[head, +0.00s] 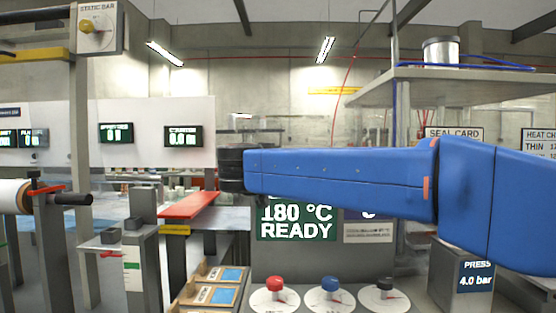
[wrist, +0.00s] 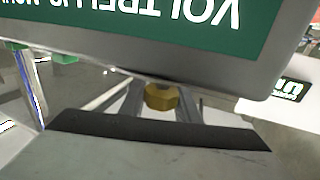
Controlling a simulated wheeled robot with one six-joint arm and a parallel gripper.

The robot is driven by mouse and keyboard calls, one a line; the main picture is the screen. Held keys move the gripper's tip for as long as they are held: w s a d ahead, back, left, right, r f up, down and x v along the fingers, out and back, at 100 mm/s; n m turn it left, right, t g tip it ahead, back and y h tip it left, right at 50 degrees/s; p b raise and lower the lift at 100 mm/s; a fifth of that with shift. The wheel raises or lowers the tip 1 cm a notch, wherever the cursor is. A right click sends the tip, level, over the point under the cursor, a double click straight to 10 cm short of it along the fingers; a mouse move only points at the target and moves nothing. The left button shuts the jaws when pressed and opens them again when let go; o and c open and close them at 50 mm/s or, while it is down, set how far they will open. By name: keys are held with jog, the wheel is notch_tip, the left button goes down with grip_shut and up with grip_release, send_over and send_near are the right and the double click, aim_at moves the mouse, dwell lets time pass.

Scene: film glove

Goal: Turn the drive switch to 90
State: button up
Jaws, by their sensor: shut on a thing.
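A yellow, faceted knob (wrist: 161,97) shows in the wrist view between the two grey fingers of my gripper (wrist: 161,107). The fingers are shut on its sides. No label or angle mark for this knob is readable, so the frames do not confirm that it is the drive switch or how far it is turned. In the head view my blue arm reaches left across the picture; its dark wrist end shows, but the fingers and knob are hidden.
A green display panel (wrist: 170,22) with upside-down lettering is close above the fingers in the wrist view. In the head view, a static bar switch (head: 97,27) is upper left. Red (head: 275,285), blue (head: 331,284) and black (head: 384,285) knobs stand below my arm.

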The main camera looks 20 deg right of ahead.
jog(key=m+g+h, duration=0.3)
jog(key=g+h, duration=0.1)
jog(key=shift+s+d+m, duration=0.3)
jog(key=shift+s+d, duration=0.05)
jog(key=shift+d, duration=0.05)
jog(key=shift+s+d+m+g+h, duration=0.1)
jog(key=shift+s+m+g+h, duration=0.1)
jog(key=shift+m+g+h, duration=0.35)
jog(key=shift+s+d+m+g+h, duration=0.2)
jog(key=shift+m+g, duration=0.3)
jog(key=shift+g, duration=0.4)
jog(key=shift+s+d+m+g+h, duration=0.15)
jog(key=shift+m+g+h, duration=0.35)
jog(key=shift+g, duration=0.25)
jog(key=shift+s+a, duration=0.1)
jog(key=o, duration=1)
jog(key=shift+o, duration=0.2)
